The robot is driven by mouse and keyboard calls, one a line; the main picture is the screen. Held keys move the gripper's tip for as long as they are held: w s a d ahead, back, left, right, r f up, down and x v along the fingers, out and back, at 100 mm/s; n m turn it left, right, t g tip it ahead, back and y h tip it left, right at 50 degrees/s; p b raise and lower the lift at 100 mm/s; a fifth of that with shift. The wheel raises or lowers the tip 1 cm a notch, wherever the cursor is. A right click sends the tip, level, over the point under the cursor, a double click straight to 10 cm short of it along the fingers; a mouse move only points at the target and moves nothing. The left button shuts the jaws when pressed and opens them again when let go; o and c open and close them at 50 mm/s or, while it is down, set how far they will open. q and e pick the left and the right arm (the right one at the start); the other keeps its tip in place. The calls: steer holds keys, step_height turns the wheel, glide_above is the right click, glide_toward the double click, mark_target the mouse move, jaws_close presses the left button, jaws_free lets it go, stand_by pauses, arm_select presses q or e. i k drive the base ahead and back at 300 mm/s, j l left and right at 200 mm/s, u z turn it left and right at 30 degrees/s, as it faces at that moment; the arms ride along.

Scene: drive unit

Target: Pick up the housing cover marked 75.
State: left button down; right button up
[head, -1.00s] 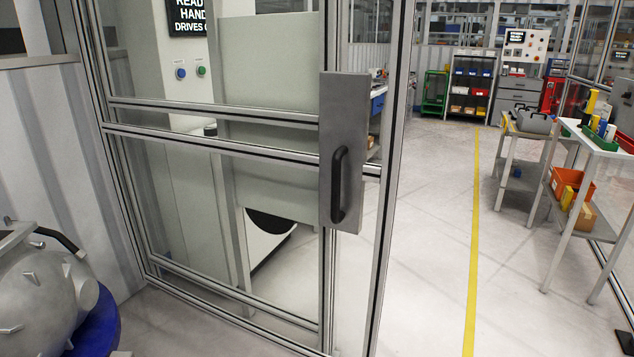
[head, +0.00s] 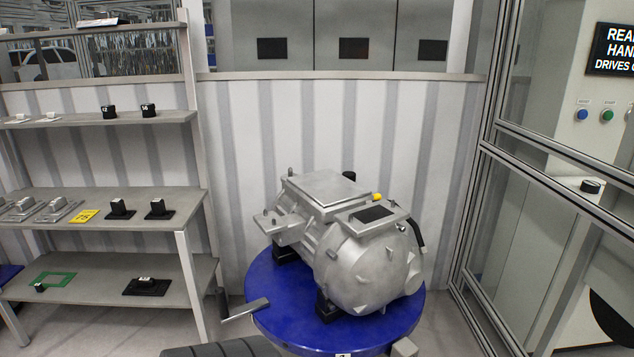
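No marking 75 can be made out on any part in the head view. Several grey metal pieces that look like covers (head: 58,210) lie on the middle shelf at the far left, the leftmost cut by the picture edge. A yellow tag (head: 84,216) lies beside them, its print too small to read. A large grey drive unit (head: 365,262) sits on a round blue turntable (head: 262,312) in the middle. Neither of my grippers is in view.
The shelf rack (head: 160,205) also holds dark blocks (head: 119,209) and, lower down, a green frame (head: 52,280). A grey lever (head: 243,309) sticks out left of the turntable. A glazed metal-framed partition (head: 545,185) stands on the right.

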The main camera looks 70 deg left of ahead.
mark_target(26, 207)
steer(key=u, duration=1.3)
steer(key=j+u, duration=0.4)
steer(key=i+j+u, duration=0.15)
steer(key=u, duration=0.3)
steer(key=i+j+u, duration=0.15)
steer(key=j+u, duration=0.25)
steer(key=i+j+u, duration=0.1)
steer(key=u, duration=0.35)
steer(key=i+j+u, duration=0.1)
steer(key=i+j, duration=0.2)
steer(key=i, duration=0.2)
steer(key=i+j+u, duration=0.15)
steer(key=i, duration=0.35)
steer(key=i+j, duration=1.35)
